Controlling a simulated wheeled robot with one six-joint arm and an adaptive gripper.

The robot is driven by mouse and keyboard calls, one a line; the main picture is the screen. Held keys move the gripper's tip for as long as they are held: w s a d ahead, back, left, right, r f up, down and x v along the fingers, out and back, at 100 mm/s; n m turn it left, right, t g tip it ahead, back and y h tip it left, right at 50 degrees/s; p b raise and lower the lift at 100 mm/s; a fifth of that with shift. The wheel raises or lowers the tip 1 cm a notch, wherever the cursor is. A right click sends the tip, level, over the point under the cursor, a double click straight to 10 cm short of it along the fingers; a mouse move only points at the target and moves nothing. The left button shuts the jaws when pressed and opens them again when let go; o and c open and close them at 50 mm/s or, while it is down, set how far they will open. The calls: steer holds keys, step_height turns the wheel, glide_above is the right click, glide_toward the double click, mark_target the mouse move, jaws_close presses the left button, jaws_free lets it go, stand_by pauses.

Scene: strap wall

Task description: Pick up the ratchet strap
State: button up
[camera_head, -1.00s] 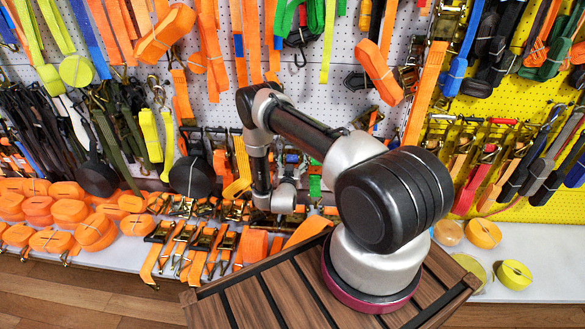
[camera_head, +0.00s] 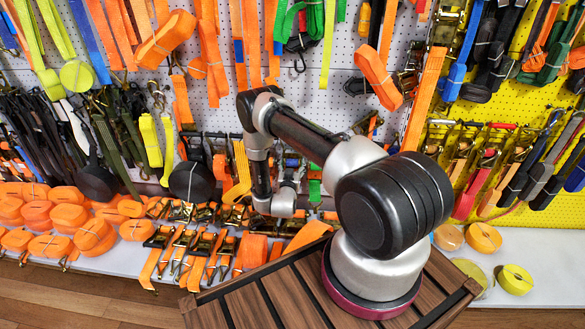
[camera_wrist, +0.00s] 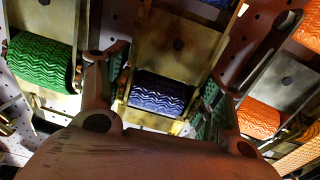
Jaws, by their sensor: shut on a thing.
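In the wrist view, a ratchet strap with dark blue wavy webbing (camera_wrist: 160,94) on a metal ratchet frame is between the two fingers of my gripper (camera_wrist: 153,78). The fingers are shut on it, one on each side. The exact contact is hard to see in the dim light. In the head view, my arm reaches over to the wall display and its wrist is low in front of the rack. The fingers and the held strap cannot be made out there.
Green webbing (camera_wrist: 42,61) and orange webbing (camera_wrist: 258,118) on neighbouring ratchets are close on either side. Rolled orange straps (camera_head: 68,215) lie on the shelf at left. A slatted wooden crate (camera_head: 240,298) stands in front. Hanging straps crowd the pegboard.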

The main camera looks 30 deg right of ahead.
step_height(320, 180, up, 3)
steer(key=shift+w+r, duration=0.1)
steer(key=shift+s+a, duration=0.2)
steer(key=shift+s, duration=0.1)
steer(key=v, duration=1.7)
steer(key=shift+s, duration=0.15)
steer(key=shift+a+r, duration=0.1)
steer(key=shift+a, duration=0.1)
